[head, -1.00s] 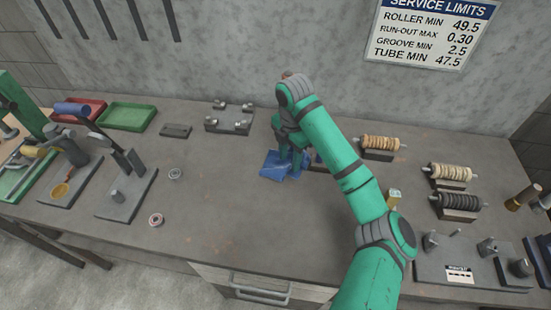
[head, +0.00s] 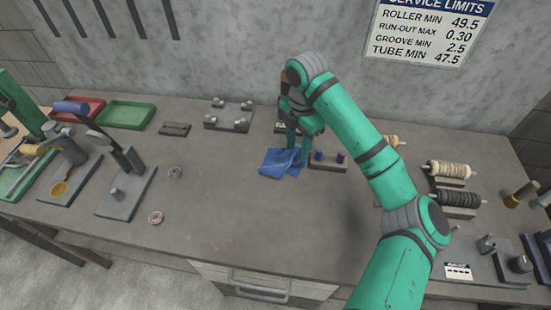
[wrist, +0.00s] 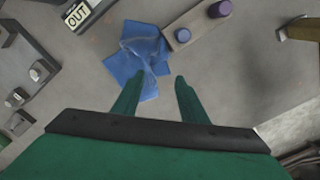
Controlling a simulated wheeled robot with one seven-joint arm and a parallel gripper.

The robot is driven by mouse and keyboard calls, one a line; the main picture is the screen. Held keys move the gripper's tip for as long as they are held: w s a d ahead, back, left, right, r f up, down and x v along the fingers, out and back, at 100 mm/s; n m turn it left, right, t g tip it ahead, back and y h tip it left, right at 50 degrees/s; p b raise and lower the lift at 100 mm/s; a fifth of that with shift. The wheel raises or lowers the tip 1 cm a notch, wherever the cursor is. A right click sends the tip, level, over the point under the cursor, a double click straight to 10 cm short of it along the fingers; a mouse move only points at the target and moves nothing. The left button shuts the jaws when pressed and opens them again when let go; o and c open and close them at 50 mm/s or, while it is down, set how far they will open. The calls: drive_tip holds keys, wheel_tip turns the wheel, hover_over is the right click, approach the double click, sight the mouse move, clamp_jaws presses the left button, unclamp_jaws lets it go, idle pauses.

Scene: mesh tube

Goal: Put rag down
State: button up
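The blue rag (head: 280,162) lies crumpled on the grey bench top, near the middle of the bench. It also shows in the wrist view (wrist: 142,52), spread flat with a bunched ridge. My gripper (head: 297,158) is above the bench at the rag's right side. Whether a finger touches the rag's edge cannot be told.
A metal fixture (head: 229,117) and a dark block (head: 174,129) sit behind left. Spools of rings (head: 448,169) stand at right. The bench front centre is clear.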

drive_tip(key=r, duration=0.1)
drive_tip(key=d+r, duration=0.1)
drive_tip(key=r, duration=0.1)
drive_tip(key=shift+s+d+r, duration=0.15)
drive_tip(key=shift+s+r, duration=0.2)
drive_tip(key=shift+w, duration=0.15)
drive_tip(key=c, duration=0.7)
drive_tip(key=shift+w+a+f+b, duration=0.15)
drive_tip(key=shift+w+a+b, duration=0.05)
drive_tip(key=shift+w+b, duration=0.1)
clamp_jaws()
drive_tip(key=w+a+f, duration=0.1)
drive_tip(key=w+f, duration=0.3)
drive_tip(key=w, duration=0.1)
drive_tip(key=shift+a+f, duration=0.25)
drive_tip(key=shift+a, duration=0.05)
drive_tip(key=shift+s+a+f, duration=0.1)
drive_tip(key=shift+f, duration=0.05)
drive_tip(key=shift+a+f+p, duration=0.1)
drive_tip(key=shift+f+p, duration=0.2)
drive_tip(key=shift+f, duration=2.45)
